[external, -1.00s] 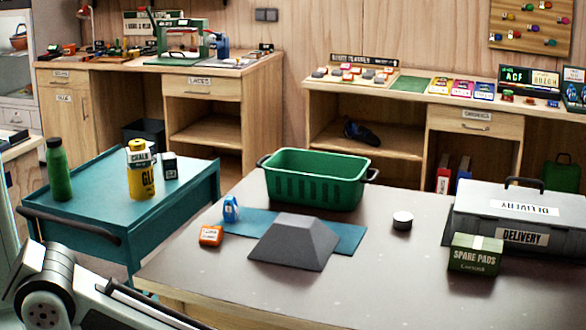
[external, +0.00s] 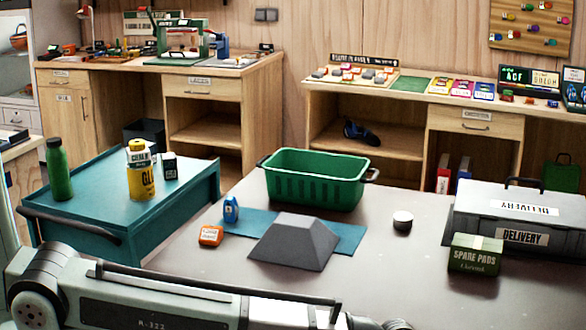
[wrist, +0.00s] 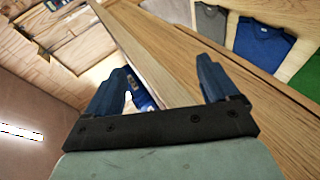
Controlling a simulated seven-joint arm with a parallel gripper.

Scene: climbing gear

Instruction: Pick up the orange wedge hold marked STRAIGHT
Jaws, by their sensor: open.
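A small orange hold (external: 210,235) with a white label lies on the table left of a grey pyramid-shaped block (external: 294,241). Its label is too small to read for certain. A blue hold (external: 231,209) stands just behind it at the end of a blue mat (external: 347,238). My gripper (wrist: 165,92) shows in the wrist view with its two blue fingers spread apart and nothing between them. In the external view my arm lies across the bottom front, and the gripper itself is out of frame. The orange hold does not show in the wrist view.
A green basket (external: 314,180) stands behind the mat. A round tin (external: 402,221), a green spare pads box (external: 475,254) and a grey delivery case (external: 512,214) are to the right. A teal cart (external: 100,205) stands left. The table between tin and basket is clear.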

